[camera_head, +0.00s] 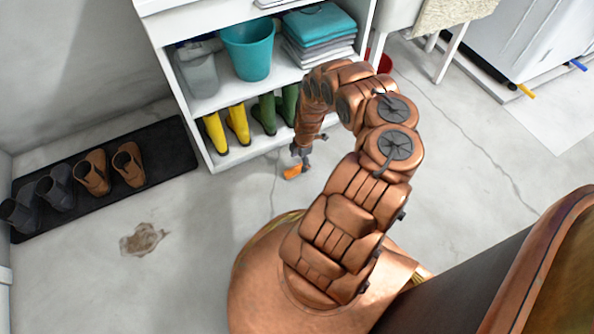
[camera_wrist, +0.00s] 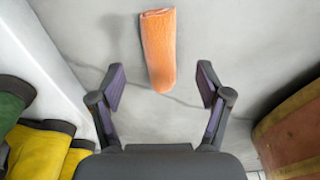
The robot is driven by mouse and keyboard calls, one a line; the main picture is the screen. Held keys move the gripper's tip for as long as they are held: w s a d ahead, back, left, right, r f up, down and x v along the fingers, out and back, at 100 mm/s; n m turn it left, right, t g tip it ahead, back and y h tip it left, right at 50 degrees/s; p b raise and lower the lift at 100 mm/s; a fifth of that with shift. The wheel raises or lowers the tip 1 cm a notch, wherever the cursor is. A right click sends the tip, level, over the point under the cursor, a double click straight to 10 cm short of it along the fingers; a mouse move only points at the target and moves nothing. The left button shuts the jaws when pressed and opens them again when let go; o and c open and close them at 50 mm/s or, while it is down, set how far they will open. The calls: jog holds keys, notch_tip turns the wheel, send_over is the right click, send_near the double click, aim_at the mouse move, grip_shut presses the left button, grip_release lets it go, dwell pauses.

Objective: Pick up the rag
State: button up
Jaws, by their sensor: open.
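The rag is an orange, rolled or folded piece of cloth (camera_wrist: 158,48). It lies on the grey floor in the wrist view, at the top centre. Its near end reaches between the two fingertips in the picture. In the head view the orange rag (camera_head: 292,172) shows just below the end of my arm, in front of the shelf. My gripper (camera_wrist: 161,86) is open and empty, with one finger on each side of the rag's near end. My gripper (camera_head: 300,155) is small and partly hidden in the head view. I cannot tell its height above the floor.
A white shelf unit (camera_head: 177,88) stands close behind, with yellow boots (camera_head: 238,124) and green boots (camera_head: 265,114) low down and a teal bucket (camera_head: 249,52) above. A black mat (camera_head: 58,210) with shoes lies left. The floor around the rag is clear.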

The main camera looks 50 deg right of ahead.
aim_at(297, 167)
jog(key=shift+w+a+f+b, duration=0.1)
jog(key=shift+a+f+b, duration=0.05)
jog(key=shift+f+b, duration=0.5)
jog(key=shift+w+a+f+b, duration=0.15)
jog(key=shift+f+b, duration=0.35)
jog(key=shift+f, duration=0.35)
jog(key=shift+w+a+f+b, duration=0.1)
jog(key=shift+a+f+b, duration=0.05)
jog(key=shift+f+b, duration=0.5)
jog(key=shift+s, duration=0.1)
jog(key=c, duration=1.2)
jog(key=shift+c, duration=0.2)
jog(key=shift+r, duration=0.1)
notch_tip(297, 167, up, 10)
jog(key=p, duration=0.7)
jog(key=shift+p, duration=0.3)
